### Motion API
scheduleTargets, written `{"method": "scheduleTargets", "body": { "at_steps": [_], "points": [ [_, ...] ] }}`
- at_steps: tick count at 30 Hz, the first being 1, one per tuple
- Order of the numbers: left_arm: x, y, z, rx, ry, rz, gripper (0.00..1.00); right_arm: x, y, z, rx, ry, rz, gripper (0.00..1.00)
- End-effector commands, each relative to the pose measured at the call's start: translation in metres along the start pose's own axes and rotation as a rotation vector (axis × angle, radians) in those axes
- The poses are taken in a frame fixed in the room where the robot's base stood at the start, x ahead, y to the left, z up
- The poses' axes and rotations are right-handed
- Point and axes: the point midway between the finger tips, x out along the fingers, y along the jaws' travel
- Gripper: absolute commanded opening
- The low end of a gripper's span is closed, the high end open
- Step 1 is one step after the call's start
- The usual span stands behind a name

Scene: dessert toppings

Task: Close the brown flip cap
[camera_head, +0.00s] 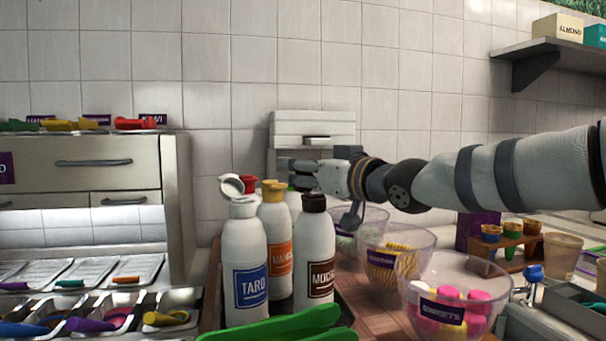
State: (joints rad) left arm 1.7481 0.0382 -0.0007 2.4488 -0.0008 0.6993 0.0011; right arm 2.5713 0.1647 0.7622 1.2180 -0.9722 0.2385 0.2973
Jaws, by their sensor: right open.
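The mocha bottle (315,258) is white with a brown label and stands upright in the front middle. Its brown cap (314,202) looks seated on the neck, with no raised lid that I can make out. My right gripper (297,172) reaches in from the right, fingers pointing left, just above the brown cap in the picture. It is open and nothing shows in it; I cannot tell whether it touches the cap. My left gripper is not in view.
A taro bottle (248,280) with its white lid (231,187) raised and an orange-capped bottle (276,240) stand left of the mocha bottle. Green handles (275,326) lie in front. Glass bowls (455,300) stand to the right. A shelf (550,50) is at upper right.

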Motion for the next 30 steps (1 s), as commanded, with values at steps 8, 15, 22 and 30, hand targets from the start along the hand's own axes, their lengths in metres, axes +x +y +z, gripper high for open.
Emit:
{"method": "scheduleTargets", "body": {
  "at_steps": [8,15,22,30],
  "points": [
    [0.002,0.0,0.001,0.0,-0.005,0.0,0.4,0.008,0.001,-0.002,0.0,0.002,0.003,0.54],
    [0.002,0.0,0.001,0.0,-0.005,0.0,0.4,0.007,0.001,-0.002,-0.001,0.001,0.003,0.2],
    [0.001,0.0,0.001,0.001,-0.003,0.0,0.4,0.007,0.0,-0.001,-0.001,0.005,0.002,0.0],
    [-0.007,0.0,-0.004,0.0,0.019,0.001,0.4,-0.002,0.0,0.001,0.0,0.196,-0.002,0.0]
  ]
}}
